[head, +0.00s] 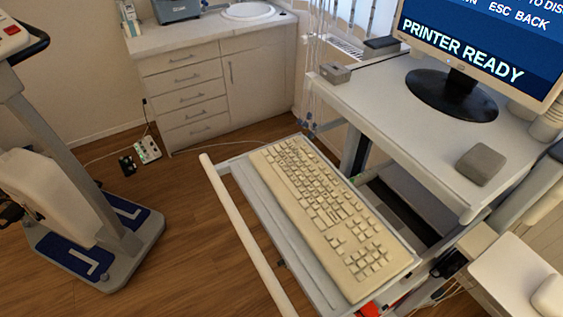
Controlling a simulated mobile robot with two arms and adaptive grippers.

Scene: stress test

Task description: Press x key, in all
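A beige keyboard (318,203) lies on a pull-out tray (301,262) in the middle of the head view. It runs diagonally, with its main letter block toward the upper left and its number pad toward the lower right. The letters on the keys are too small to read, so I cannot pick out the x key. A monitor (487,45) at the upper right shows "PRINTER READY" on a blue screen, with part of the text cut off. Neither of my grippers is in view.
A pale bar (243,232) runs along the tray's near left side. The cart top (419,117) holds a grey block (480,164) and a small box (335,73). A drawer cabinet (190,97) stands behind. A device with a blue footplate (73,258) stands at left.

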